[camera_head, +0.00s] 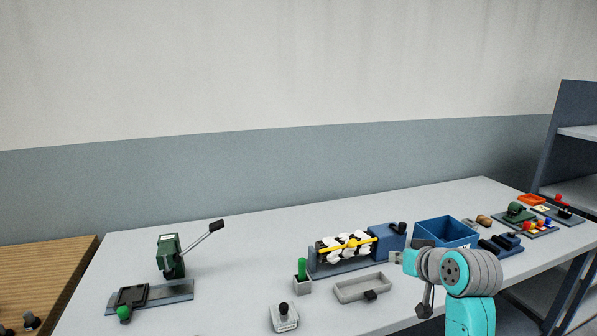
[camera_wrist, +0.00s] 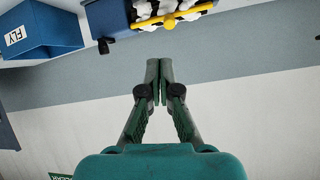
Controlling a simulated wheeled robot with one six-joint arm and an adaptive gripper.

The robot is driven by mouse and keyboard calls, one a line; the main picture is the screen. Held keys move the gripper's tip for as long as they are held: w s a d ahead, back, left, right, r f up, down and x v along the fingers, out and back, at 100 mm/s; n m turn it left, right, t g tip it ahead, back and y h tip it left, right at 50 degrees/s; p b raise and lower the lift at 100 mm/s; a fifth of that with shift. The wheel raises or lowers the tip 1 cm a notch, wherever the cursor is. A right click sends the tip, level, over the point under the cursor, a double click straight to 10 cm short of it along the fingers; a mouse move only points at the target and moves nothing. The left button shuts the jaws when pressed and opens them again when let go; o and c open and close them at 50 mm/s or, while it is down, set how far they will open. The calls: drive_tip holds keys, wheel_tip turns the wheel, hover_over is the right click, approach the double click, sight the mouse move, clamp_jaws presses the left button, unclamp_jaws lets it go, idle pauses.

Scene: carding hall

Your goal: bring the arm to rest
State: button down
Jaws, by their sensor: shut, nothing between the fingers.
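My arm (camera_head: 468,275), teal with grey joints, stands at the lower right in the head view, in front of the table (camera_head: 235,255). Its fingers are hard to make out there. In the wrist view my gripper (camera_wrist: 159,66) has its two dark green fingers together, with nothing between them. The fingers show against the wall, apart from the objects at the top of that view.
A machine with a yellow bar (camera_head: 345,244) and a blue bin (camera_head: 447,233) stand close to my arm. A grey tray (camera_head: 362,288) lies left of it. A green lever press (camera_head: 171,256) stands farther left. Shelves (camera_head: 570,165) are at the right.

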drive_tip(key=s+a+f+m, duration=0.1)
drive_tip(key=s+f, duration=0.4)
drive_tip(key=f, duration=0.4)
drive_tip(key=s+a+f, duration=0.1)
drive_tip(key=s+f, duration=0.4)
drive_tip(key=f, duration=0.4)
drive_tip(key=s+a+f+t+h, duration=0.1)
drive_tip(key=s+f, duration=0.4)
drive_tip(key=s, duration=0.2)
drive_tip(key=s+f+h, duration=0.1)
drive_tip(key=s+f, duration=0.3)
drive_tip(key=s, duration=0.4)
drive_tip(key=s+a+f+t, duration=0.1)
drive_tip(key=s, duration=1.7)
drive_tip(key=s+r, duration=0.3)
drive_tip(key=s, duration=0.4)
drive_tip(key=s+r+t, duration=0.1)
drive_tip(key=s+r, duration=0.3)
drive_tip(key=s, duration=0.3)
drive_tip(key=shift+s+a+r+n, duration=0.3)
drive_tip(key=shift+s+a+n, duration=0.1)
drive_tip(key=shift+a, duration=0.05)
